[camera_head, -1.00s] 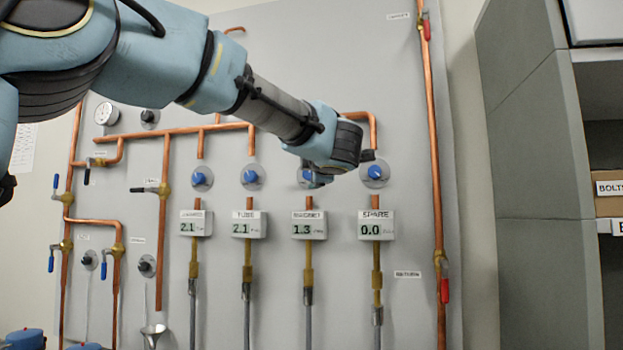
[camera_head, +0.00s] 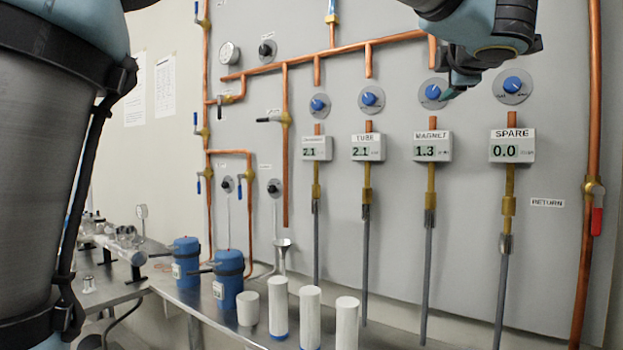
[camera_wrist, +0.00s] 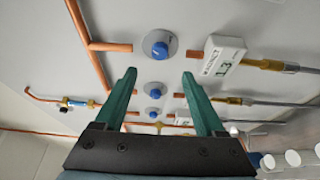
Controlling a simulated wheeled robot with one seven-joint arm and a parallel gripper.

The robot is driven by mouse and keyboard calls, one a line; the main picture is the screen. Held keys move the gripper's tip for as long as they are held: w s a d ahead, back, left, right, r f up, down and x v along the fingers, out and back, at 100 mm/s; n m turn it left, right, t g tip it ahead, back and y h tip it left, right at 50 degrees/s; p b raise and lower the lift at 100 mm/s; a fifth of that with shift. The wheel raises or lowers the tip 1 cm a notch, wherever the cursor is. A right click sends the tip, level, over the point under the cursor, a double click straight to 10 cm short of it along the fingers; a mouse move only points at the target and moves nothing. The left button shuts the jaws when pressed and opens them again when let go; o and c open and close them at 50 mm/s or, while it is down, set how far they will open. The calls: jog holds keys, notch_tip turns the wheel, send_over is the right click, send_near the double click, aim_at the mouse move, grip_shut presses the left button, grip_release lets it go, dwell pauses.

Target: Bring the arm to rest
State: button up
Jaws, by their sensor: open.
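My gripper (camera_head: 453,88) is at the upper right in the head view, in front of the panel by the blue MAGNET knob (camera_head: 434,91). My arm comes in from the top edge there. In the wrist view my gripper (camera_wrist: 159,74) has its two green fingers spread wide with nothing between the tips. The MAGNET knob (camera_wrist: 160,50) shows just beyond the fingertips, and two more blue knobs show between the fingers. I cannot tell how far the tips are from the panel.
The panel (camera_head: 470,250) carries copper pipes (camera_head: 330,55) and several displays; the MAGNET display (camera_head: 432,146) reads 1.3 and the SPARE display (camera_head: 512,146) 0.0. Blue canisters (camera_head: 228,280) and white cylinders (camera_head: 310,315) stand on a metal bench (camera_head: 190,297) below.

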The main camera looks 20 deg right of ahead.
jog(key=w+a+f+m+g, duration=0.1)
jog(key=w+a+f+m, duration=0.3)
jog(key=w+f, duration=0.3)
jog(key=w+a+f+m, duration=0.3)
jog(key=w+f, duration=0.3)
jog(key=w, duration=0.3)
jog(key=w+a+f+m+g+y, duration=0.1)
jog(key=w+a+f+m+g, duration=0.15)
jog(key=a+f, duration=0.35)
jog(key=w+a+f+m+g+y, duration=0.1)
jog(key=w+a+f+y, duration=0.15)
jog(key=a+f, duration=0.35)
jog(key=s+a+f+m+g+y, duration=0.1)
jog(key=a+f+g+y, duration=0.25)
jog(key=a+f, duration=1.35)
jog(key=s+a+f+g+y, duration=0.1)
jog(key=s+a+f+g, duration=0.1)
jog(key=s+a+f, duration=0.2)
jog(key=s+a+f+g+y, duration=0.2)
jog(key=s+a, duration=0.6)
jog(key=a, duration=0.5)
notch_tip(320, 180, down, 2)
jog(key=shift+s+a+f+m+g, duration=0.1)
jog(key=shift+s+a+m+g, duration=0.1)
jog(key=shift+s+m+g, duration=0.3)
